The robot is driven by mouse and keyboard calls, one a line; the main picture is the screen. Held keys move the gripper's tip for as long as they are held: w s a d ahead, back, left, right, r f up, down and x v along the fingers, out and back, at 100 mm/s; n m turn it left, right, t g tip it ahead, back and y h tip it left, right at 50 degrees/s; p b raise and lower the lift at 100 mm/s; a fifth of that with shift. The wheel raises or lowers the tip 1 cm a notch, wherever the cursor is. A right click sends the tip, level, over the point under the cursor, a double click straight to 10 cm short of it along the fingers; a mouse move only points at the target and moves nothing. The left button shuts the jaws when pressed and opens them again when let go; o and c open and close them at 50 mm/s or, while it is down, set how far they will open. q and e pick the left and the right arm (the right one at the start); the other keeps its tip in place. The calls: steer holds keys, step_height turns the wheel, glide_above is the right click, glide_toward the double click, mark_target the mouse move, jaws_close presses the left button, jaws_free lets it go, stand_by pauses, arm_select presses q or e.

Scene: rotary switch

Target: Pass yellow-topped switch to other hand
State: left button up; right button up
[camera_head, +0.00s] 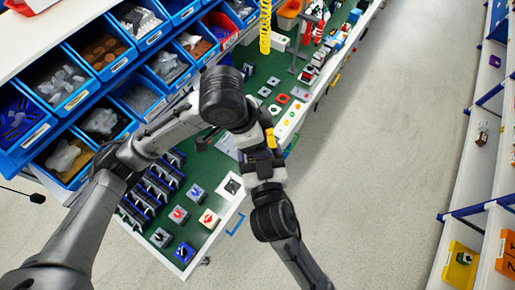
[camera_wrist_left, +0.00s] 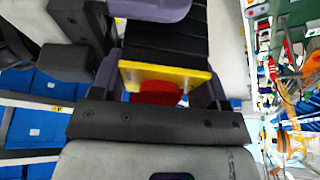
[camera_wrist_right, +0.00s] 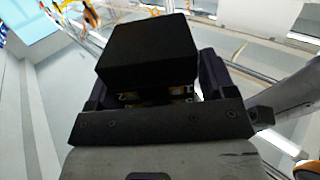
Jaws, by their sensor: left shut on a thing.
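The yellow-topped switch is between my two grippers. Its yellow plate (camera_head: 270,137) shows as a small patch in the head view. In the left wrist view the yellow plate (camera_wrist_left: 180,74) and a red part (camera_wrist_left: 155,98) sit between the left fingers. My left gripper (camera_head: 256,140) is shut on the switch. My right gripper (camera_head: 263,165) faces it from below in the head view. In the right wrist view a black block (camera_wrist_right: 148,52) with brassy contacts, apparently the switch's body, lies between the right fingers (camera_wrist_right: 155,85). Whether these fingers press on it is unclear.
A green-topped workbench (camera_head: 215,165) with several switches (camera_head: 180,214) lies below the arms. Blue bins (camera_head: 98,50) stand in racks at the left. The grey floor (camera_head: 370,150) at the right is clear up to a white shelf (camera_head: 475,160).

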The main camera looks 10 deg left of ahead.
arm_select(q)
steer(key=shift+d+r, duration=0.1)
steer(key=shift+d, duration=0.1)
arm_select(e)
steer(key=shift+s+a+r, duration=0.1)
steer(key=shift+s+a, duration=0.15)
steer(key=shift+a, duration=0.05)
steer(key=c, duration=0.5)
arm_select(q)
steer(key=o, duration=1.1)
steer(key=shift+a, duration=0.1)
arm_select(e)
steer(key=shift+w+d, duration=0.15)
arm_select(q)
steer(key=shift+o, duration=0.2)
